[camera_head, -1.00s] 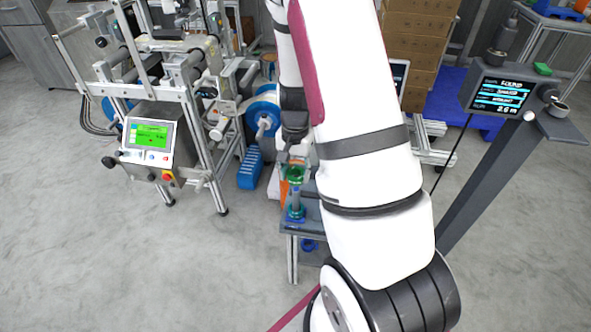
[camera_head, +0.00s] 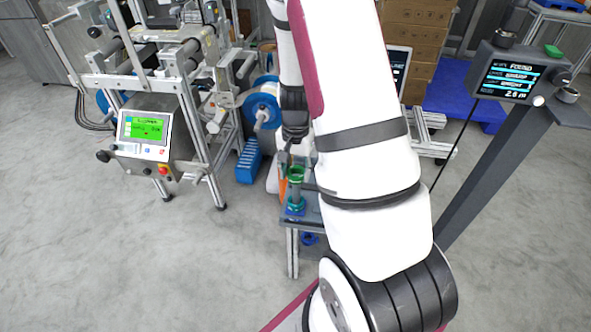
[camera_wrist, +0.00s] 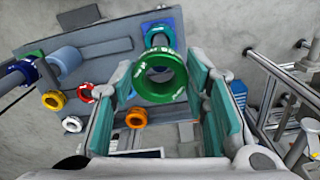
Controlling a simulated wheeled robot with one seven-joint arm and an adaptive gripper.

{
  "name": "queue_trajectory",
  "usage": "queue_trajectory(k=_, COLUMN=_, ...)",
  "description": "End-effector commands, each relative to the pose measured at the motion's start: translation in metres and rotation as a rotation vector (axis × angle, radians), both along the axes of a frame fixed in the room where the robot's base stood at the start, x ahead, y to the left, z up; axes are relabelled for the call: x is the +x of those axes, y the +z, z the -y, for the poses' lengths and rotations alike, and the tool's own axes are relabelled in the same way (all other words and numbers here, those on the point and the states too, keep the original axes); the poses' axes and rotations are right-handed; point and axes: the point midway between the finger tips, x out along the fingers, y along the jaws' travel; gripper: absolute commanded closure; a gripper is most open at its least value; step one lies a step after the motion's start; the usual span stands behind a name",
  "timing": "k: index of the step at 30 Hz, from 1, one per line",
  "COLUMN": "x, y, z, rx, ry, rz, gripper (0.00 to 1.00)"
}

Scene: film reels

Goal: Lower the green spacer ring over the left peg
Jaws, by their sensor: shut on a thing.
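The green spacer ring (camera_wrist: 160,96) is between the teal-padded fingers of my gripper (camera_wrist: 163,77), which is shut on it. In the head view the green ring (camera_head: 296,173) is at the top of an upright peg (camera_head: 297,190) on the small grey stand. A blue ring (camera_wrist: 159,30) lies around a peg's foot, beyond the green ring in the wrist view. I cannot tell whether the green ring is above the peg tip or around it. Another peg with blue and green rings (camera_wrist: 28,68) shows at the wrist view's left. My arm hides much of the stand.
A machine frame with a green screen (camera_head: 145,128) stands left. A display post (camera_head: 510,75) stands right.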

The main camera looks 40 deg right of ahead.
Motion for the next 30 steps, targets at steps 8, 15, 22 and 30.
queue_trajectory(k=8, x=0.0, y=-0.007, z=0.0, rx=0.0, ry=0.0, rz=0.0, gripper=0.87)
queue_trajectory(k=15, x=0.0, y=-0.013, z=0.0, rx=0.0, ry=0.0, rz=0.0, gripper=0.87)
queue_trajectory(k=22, x=0.0, y=-0.014, z=0.0, rx=0.0, ry=0.0, rz=0.0, gripper=0.87)
queue_trajectory(k=30, x=0.0, y=-0.015, z=0.0, rx=0.0, ry=0.0, rz=0.0, gripper=0.87)
